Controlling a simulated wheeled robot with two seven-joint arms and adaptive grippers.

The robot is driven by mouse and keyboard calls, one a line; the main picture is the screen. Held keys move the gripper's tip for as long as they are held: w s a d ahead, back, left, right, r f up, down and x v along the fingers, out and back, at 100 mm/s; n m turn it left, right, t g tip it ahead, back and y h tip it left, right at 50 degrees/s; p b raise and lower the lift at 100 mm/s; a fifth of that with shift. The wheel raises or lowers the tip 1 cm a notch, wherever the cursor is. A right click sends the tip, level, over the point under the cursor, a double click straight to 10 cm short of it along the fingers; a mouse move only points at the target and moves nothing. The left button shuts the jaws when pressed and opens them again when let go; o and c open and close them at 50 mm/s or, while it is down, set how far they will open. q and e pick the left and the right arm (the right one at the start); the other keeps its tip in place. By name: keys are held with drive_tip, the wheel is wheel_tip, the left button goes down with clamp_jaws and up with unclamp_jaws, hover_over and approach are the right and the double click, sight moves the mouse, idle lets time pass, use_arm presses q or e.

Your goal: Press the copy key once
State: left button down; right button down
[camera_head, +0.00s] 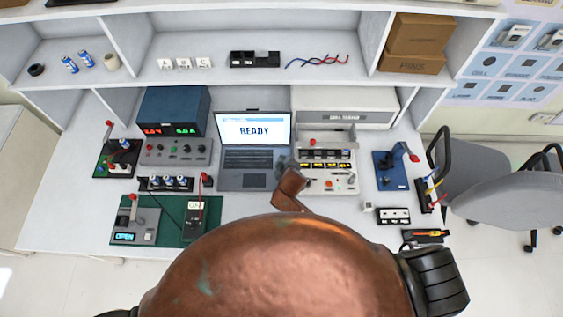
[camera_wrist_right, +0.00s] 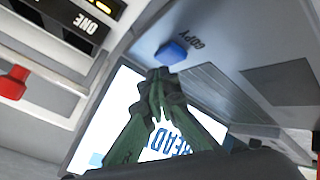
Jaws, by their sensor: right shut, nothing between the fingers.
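The laptop (camera_head: 233,183) stands open on the bench, with READY on its bright screen. The copy key (camera_wrist_right: 172,52) is a blue raised button with the word COPY beside it on the laptop's grey deck in the right wrist view. In the head view I cannot make the key out. My right gripper (camera_head: 284,163) is over the laptop's right edge; in the wrist view its dark green fingertips (camera_wrist_right: 160,76) are together, empty, and close to the key. I cannot tell whether they touch it. My left gripper is not in view.
Right of the laptop is a grey panel (camera_head: 345,180) with a red knob and lit displays; its red part (camera_wrist_right: 12,86) also shows in the wrist view. Left are a control box (camera_head: 175,152) and a green mat (camera_head: 172,233). A blue device (camera_head: 390,172) stands farther right.

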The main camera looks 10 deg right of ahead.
drive_tip(key=shift+f, duration=0.3)
drive_tip(key=shift+f, duration=0.45)
idle(0.8)
drive_tip(key=shift+r+p, duration=0.85)
drive_tip(key=shift+r, duration=0.05)
wheel_tip(320, 180, up, 5)
drive_tip(key=p, duration=0.5)
drive_tip(key=shift+r, duration=0.1)
idle(0.8)
